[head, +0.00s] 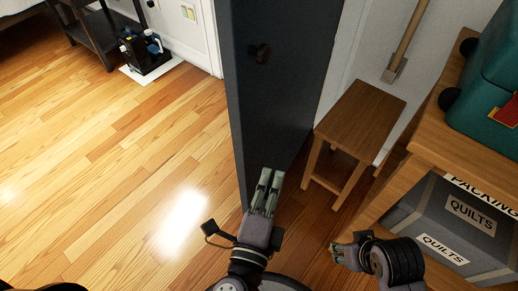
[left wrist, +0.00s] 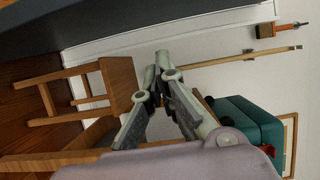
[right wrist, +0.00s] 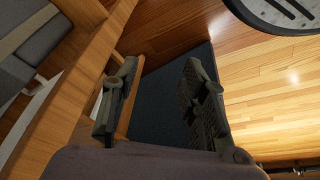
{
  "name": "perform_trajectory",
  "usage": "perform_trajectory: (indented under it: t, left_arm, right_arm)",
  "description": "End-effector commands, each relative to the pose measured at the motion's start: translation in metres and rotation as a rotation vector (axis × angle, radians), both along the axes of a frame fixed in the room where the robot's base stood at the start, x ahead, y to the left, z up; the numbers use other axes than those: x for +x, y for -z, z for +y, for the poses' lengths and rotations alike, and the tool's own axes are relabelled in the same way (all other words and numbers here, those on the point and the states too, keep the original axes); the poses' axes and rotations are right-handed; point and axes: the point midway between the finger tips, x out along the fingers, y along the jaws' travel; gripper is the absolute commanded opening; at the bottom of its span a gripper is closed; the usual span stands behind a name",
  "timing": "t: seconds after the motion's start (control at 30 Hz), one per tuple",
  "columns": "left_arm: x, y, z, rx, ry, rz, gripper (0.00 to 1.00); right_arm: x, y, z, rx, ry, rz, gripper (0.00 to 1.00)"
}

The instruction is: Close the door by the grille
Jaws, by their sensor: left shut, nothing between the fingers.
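A dark grey door (head: 285,110) stands open in the head view, its near edge towards me, with a dark round knob (head: 260,53) high on its face. My left gripper (head: 269,172) is shut and empty, overlapping the door's lower part in the head view; I cannot tell whether it touches. The left wrist view shows its closed fingertips (left wrist: 162,62) and a dark panel, probably the door (left wrist: 90,22), along the top. My right gripper (head: 342,246) is open and empty, low and right of the door. The right wrist view shows its parted fingers (right wrist: 157,95). I cannot make out a grille.
A small wooden stool (head: 362,118) stands right of the door by the wall. A wooden table (head: 440,135) at the right bears a teal case (head: 485,90), with a grey quilts box (head: 450,225) beneath it. The wooden floor (head: 130,170) left of the door is mostly clear.

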Motion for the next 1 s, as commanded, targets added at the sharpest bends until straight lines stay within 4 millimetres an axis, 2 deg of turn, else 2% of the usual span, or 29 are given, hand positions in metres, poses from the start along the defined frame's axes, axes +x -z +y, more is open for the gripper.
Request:
perform_trajectory:
  t: [0.17, 0.27, 0.37, 0.67, 0.8, 1.0]
  left_arm:
    - [0.012, -0.010, -0.001, 0.007, -0.006, -0.019, 0.00]
    - [0.028, -0.012, -0.004, 0.003, -0.007, -0.018, 0.00]
    - [0.049, -0.012, -0.009, 0.005, -0.007, -0.019, 0.00]
    - [0.099, -0.010, -0.021, 0.004, -0.005, -0.017, 0.00]
    - [0.106, -0.008, -0.005, 0.006, -0.004, -0.015, 0.00]
    - [0.113, -0.007, 0.010, 0.006, -0.004, -0.014, 0.00]
  right_arm:
    - [-0.001, -0.011, 0.000, -0.001, 0.000, -0.002, 0.40]
    - [-0.001, -0.020, 0.000, -0.001, 0.000, -0.002, 0.40]
    - [0.003, -0.014, 0.000, -0.001, 0.000, 0.006, 0.40]
    - [0.014, 0.040, 0.003, -0.002, -0.003, 0.033, 0.40]
    - [0.015, 0.061, 0.003, -0.002, -0.005, 0.043, 0.40]
    - [0.015, 0.081, 0.004, -0.002, -0.008, 0.052, 0.40]
